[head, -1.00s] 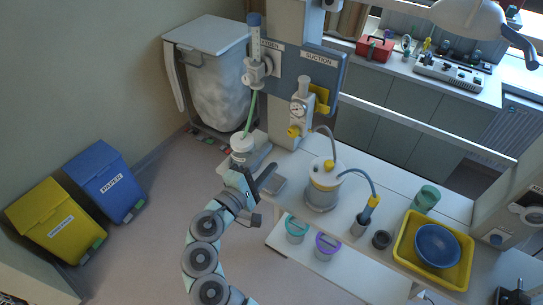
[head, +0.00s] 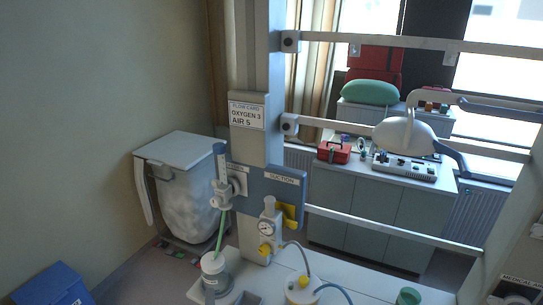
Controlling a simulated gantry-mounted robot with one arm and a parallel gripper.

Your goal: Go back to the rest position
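My gripper and arm do not show clearly in the head view, which takes in the wall column, the rails and the back of the bay. The task names no object. The white-capped humidifier bottle (head: 213,266) stands at the lower left of the worktop, with a green tube rising from it to the oxygen flowmeter (head: 222,182).
The suction regulator (head: 266,228) hangs on the blue panel (head: 281,188). The suction jar (head: 301,291) is cut by the lower edge. A white-lidded bin (head: 190,205) stands left, a blue bin (head: 52,287) at lower left.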

